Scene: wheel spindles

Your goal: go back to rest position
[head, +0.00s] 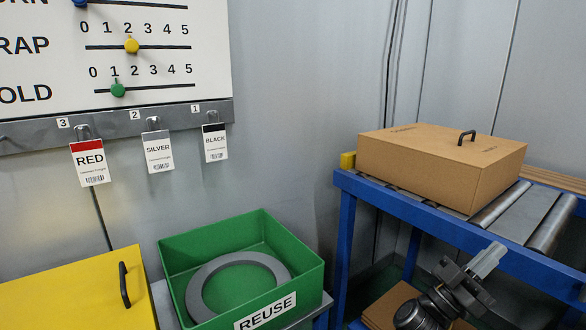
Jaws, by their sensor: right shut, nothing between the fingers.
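My right gripper (487,261) is at the lower right of the head view, in front of the blue roller stand. Its fingers are together with nothing between them, pointing up and to the right. My left gripper is not in view.
A blue roller stand (400,207) at the right carries a closed cardboard box (425,172) with a black handle. A green REUSE bin (222,244) holds a grey ring (207,275). A yellow lid (75,295) is at lower left. Tags hang below a wall board (208,60).

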